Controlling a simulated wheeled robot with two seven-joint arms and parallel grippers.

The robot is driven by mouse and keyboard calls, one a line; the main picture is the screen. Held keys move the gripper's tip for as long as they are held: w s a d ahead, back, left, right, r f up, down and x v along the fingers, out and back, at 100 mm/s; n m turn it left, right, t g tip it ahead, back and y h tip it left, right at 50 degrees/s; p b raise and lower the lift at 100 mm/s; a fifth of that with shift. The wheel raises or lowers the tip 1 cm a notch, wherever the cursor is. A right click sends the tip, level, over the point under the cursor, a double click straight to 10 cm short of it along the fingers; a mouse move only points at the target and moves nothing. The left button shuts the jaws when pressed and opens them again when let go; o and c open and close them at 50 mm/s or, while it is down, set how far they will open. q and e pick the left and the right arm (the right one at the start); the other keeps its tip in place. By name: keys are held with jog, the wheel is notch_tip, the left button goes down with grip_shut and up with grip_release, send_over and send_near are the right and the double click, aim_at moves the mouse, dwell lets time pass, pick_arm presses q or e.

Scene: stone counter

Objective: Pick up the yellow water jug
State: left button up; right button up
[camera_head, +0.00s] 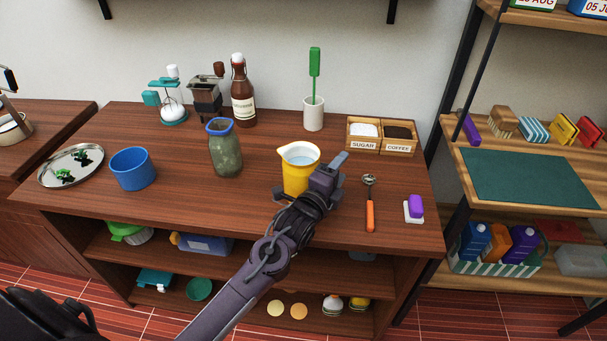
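The yellow water jug (296,175) stands upright on the dark wooden counter (250,205), right of its middle. Its spout points left and pale blue water shows inside its white-lined mouth. My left gripper (326,176) is at the jug's near right side, overlapping it in the picture. The gripper hides the jug's lower right side; no handle is visible. I cannot tell whether the fingers touch or grip the jug. My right gripper is not in view.
A green-grey jar (226,153) stands left of the jug and an orange-handled scoop (370,208) lies to its right. A white utensil holder (313,115) and the sugar and coffee box (381,147) are behind. A blue bowl (132,172) is farther left.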

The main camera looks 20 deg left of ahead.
pick_arm(q)
grip_shut()
jog(key=shift+r, duration=0.1)
jog(key=shift+r, duration=0.1)
notch_tip(320, 180, up, 20)
dwell(0.6)
